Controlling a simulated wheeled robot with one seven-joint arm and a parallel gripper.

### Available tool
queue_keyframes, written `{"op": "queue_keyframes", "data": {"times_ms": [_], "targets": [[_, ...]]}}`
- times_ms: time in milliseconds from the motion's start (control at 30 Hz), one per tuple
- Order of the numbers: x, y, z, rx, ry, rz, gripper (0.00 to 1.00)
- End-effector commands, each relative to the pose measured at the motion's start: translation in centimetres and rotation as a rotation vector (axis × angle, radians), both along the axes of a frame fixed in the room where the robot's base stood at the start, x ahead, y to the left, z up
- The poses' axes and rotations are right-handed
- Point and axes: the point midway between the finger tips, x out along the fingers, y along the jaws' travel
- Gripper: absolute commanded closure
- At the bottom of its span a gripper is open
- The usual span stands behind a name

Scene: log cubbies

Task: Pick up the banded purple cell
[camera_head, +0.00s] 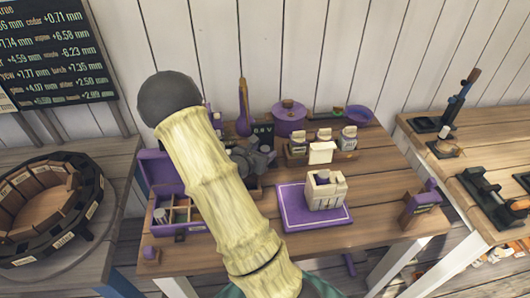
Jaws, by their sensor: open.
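I cannot make out the banded purple cell for certain. A purple open box (147,166) with small compartments stands at the left of the middle table. A small grey-purple cylinder (161,216) stands in its front left compartment; bands on it are too small to tell. My bamboo-like arm (222,190) with a dark round joint crosses the view and hides part of the box's right side. I cannot make out my gripper's fingers.
A pale block-like holder (325,190) sits on a purple mat (290,213). A purple pot (289,117), jars (348,138) and dark grey shapes (245,160) stand behind. A round dark cubby ring (90,215) is on the left table.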

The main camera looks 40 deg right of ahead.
Motion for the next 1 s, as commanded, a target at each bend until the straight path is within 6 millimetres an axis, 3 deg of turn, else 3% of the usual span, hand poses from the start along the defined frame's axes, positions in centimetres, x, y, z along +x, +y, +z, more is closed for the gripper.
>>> {"op": "queue_keyframes", "data": {"times_ms": [467,733,1000], "targets": [[0.01,0.05,-0.02,0.0,0.0,0.001,0.46],[0.02,0.06,-0.01,0.0,0.0,0.001,0.95],[0.03,0.05,0.1,0.0,-0.001,0.001,0.99]]}}
